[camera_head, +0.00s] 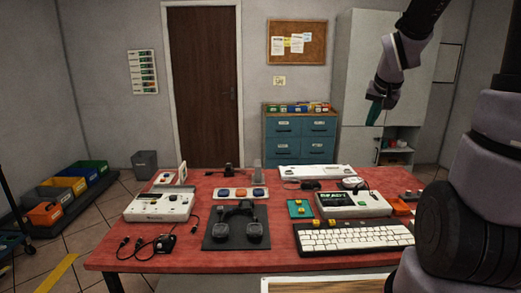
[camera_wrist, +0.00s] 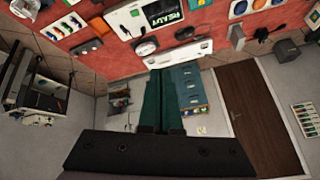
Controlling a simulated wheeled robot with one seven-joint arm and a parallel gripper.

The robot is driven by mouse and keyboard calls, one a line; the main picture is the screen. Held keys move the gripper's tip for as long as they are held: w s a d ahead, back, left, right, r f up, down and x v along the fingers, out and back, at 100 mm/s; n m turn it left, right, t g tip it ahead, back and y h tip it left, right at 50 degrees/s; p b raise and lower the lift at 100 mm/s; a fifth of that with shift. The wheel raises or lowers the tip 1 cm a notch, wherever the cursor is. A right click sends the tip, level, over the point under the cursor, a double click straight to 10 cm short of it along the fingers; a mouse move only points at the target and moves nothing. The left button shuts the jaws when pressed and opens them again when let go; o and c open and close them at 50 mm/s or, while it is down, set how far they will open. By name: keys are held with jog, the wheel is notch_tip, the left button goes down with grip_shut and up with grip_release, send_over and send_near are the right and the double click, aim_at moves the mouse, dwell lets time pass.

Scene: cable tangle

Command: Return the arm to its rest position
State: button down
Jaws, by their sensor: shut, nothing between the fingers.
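My gripper (camera_head: 375,113) hangs in the air at the upper right of the head view, above and beyond the far right side of the red table (camera_head: 215,262). My arm reaches up from the right edge of that view. In the wrist view, the two green fingers of my gripper (camera_wrist: 163,76) lie side by side, shut, with nothing between them. The table (camera_wrist: 95,62) shows upside down along the top of the wrist view, apart from the fingers.
The table holds a keyboard (camera_head: 355,238), a console with a green screen (camera_head: 353,203), a black pad with a dark device (camera_head: 237,230), and a white box (camera_head: 160,206). A blue drawer cabinet (camera_head: 299,137) and a grey cupboard (camera_head: 362,70) stand behind. Air around the gripper looks clear.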

jog(key=s+a+r+y, duration=0.1)
jog(key=s+a+r, duration=0.3)
jog(key=s, duration=0.6)
jog(key=s+a+r+y, duration=0.2)
jog(key=s+a+r, duration=0.2)
jog(key=s, duration=0.6)
jog(key=shift+a+r+n, duration=0.15)
jog(key=shift+r+n, duration=0.15)
jog(key=shift+r, duration=0.35)
